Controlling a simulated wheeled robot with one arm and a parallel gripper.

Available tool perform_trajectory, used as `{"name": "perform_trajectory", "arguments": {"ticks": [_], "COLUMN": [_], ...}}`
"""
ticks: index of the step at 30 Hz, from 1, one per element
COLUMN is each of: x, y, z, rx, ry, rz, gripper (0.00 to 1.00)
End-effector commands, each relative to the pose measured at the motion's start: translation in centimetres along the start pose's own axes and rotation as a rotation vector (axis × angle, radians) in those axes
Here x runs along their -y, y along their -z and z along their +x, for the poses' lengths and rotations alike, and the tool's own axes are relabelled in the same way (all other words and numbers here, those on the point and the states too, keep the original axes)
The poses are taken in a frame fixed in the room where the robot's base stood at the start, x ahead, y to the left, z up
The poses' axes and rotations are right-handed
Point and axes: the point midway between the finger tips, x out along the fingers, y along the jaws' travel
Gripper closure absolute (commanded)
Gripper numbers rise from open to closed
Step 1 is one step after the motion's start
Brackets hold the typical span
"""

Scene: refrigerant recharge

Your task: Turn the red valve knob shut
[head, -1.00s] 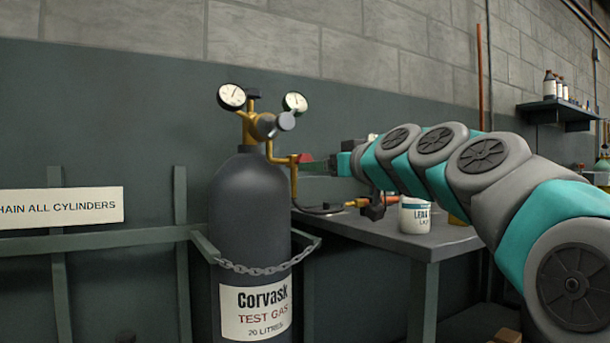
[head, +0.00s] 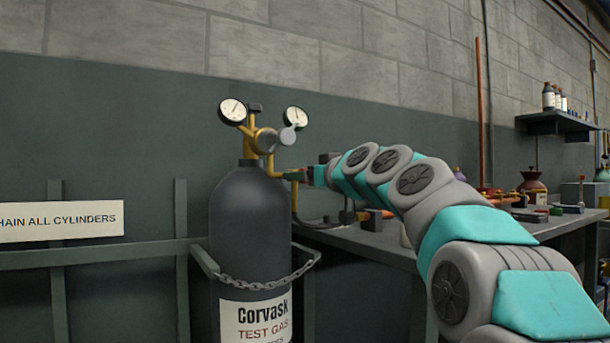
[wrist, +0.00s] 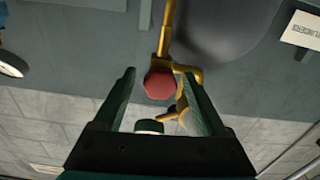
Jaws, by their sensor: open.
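The red valve knob (wrist: 160,86) shows in the wrist view as a six-sided red face on brass piping, between the two dark green fingers of my gripper (wrist: 158,74). The fingers are open, with a gap on each side of the knob. I cannot tell how deep the knob sits between them. In the head view my gripper (head: 300,175) is at the brass outlet right of the regulator (head: 268,138), and it mostly hides the knob. The dark gas cylinder (head: 250,215) stands upright below the regulator.
A chain (head: 265,282) loops around the cylinder's front. A grey bench (head: 375,240) stands to the right under my arm, with bottles and fittings farther right. Two gauges, left (head: 232,110) and right (head: 297,117), sit above the outlet. A wall shelf (head: 558,122) is at upper right.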

Motion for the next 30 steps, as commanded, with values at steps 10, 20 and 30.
{"name": "perform_trajectory", "arguments": {"ticks": [10, 20, 30], "x": [0.01, 0.02, 0.02], "y": [-0.04, -0.07, -0.08], "z": [0.02, 0.03, 0.03], "rx": [0.001, 0.001, 0.002], "ry": [0.0, 0.0, 0.0], "rz": [0.0, 0.0, 0.0], "gripper": [0.42, 0.79, 1.0]}}
